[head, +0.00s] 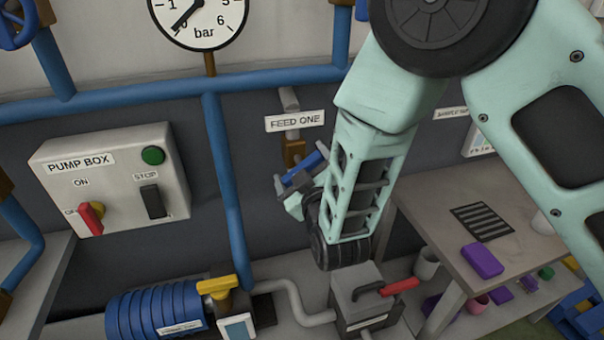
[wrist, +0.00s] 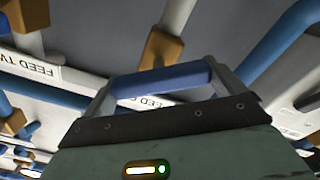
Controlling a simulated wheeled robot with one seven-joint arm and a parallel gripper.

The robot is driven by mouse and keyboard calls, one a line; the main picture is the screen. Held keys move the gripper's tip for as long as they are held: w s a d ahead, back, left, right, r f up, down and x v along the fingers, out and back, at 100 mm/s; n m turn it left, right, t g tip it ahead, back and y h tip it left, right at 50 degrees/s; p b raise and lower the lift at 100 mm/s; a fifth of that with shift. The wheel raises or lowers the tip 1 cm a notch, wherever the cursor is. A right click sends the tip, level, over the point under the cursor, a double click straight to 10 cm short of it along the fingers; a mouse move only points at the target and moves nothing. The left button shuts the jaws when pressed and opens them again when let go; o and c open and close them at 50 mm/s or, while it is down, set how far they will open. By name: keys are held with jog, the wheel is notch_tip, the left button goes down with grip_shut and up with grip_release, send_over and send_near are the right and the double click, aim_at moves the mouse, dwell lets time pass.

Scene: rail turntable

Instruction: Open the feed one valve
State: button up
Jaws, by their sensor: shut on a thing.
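The feed one valve has a brass body (head: 294,152) on a grey pipe, under a "FEED ONE" label (head: 294,121). Its blue lever (head: 305,168) sits just below the brass body in the head view. My gripper (head: 299,174) is shut on this lever, with a grey finger at each end of it. In the wrist view the blue lever (wrist: 160,81) spans crosswise between the fingers. A brass block (wrist: 161,47) on a grey pipe shows just beyond it. My wrist hides part of the area below the valve.
A pump box (head: 110,180) with a red switch hangs at left. A blue pipe (head: 226,190) runs down between it and the valve. Below are a blue motor (head: 155,310) and a grey box (head: 365,298) with a red-handled lever. A table (head: 460,235) stands at right.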

jog(key=n, duration=0.2)
jog(key=n+b, duration=0.1)
jog(key=n, duration=0.1)
jog(key=shift+s+a+f+n, duration=0.1)
jog(key=shift+f+n, duration=0.05)
jog(key=shift+n, duration=0.15)
jog(key=shift+n+b, duration=0.3)
jog(key=shift+n, duration=1.7)
jog(key=o, duration=0.6)
jog(key=p+v, duration=0.5)
jog(key=v, duration=1.2)
jog(key=shift+s, duration=0.2)
